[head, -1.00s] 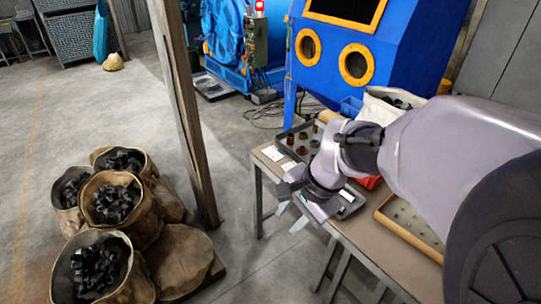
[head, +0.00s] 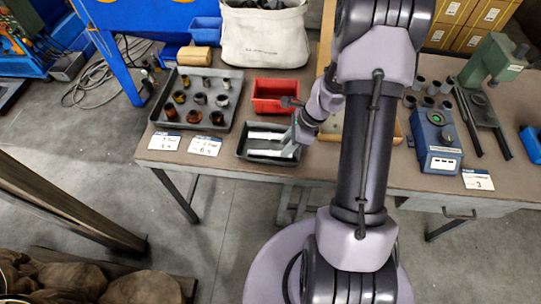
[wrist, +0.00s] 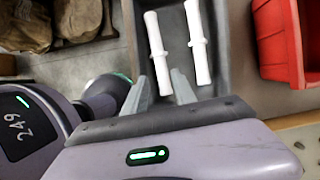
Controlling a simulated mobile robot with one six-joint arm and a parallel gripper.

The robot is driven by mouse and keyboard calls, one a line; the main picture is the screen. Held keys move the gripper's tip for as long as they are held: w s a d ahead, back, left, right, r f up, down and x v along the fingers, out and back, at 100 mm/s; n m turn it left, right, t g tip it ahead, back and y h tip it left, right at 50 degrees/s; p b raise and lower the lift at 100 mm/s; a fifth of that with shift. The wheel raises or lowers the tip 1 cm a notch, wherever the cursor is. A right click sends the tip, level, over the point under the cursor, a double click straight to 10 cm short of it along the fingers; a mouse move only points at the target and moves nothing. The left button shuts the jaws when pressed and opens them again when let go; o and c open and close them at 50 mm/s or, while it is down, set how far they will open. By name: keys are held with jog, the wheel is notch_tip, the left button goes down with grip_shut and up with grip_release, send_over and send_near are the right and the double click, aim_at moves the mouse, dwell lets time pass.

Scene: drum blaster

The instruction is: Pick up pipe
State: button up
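Two white pipes, each with a small collar, lie side by side in a dark tray (wrist: 225,30) in the wrist view: the left pipe (wrist: 157,50) and the right pipe (wrist: 198,45). In the head view the tray (head: 240,151) holds the upper pipe (head: 265,135) and the lower pipe (head: 261,152), their right ends near my gripper (head: 291,145). In the wrist view my gripper (wrist: 160,78) is open, its fingers apart, with the left pipe's near end showing between them. I cannot tell the height gap or any contact.
A red bin (head: 275,95) stands just behind the tray. A grey tray (head: 190,125) of small fittings lies to the left. A white sack (head: 262,38) stands at the back. A blue device (head: 436,140) and a green press (head: 494,58) are on the right.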

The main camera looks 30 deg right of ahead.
aim_at(279, 152)
jog(key=b+x, duration=0.2)
jog(key=x, duration=0.3)
jog(key=shift+w+a+r, duration=0.1)
jog(key=shift+w, duration=0.1)
jog(key=shift+r, duration=0.2)
grip_shut()
dwell(0.5)
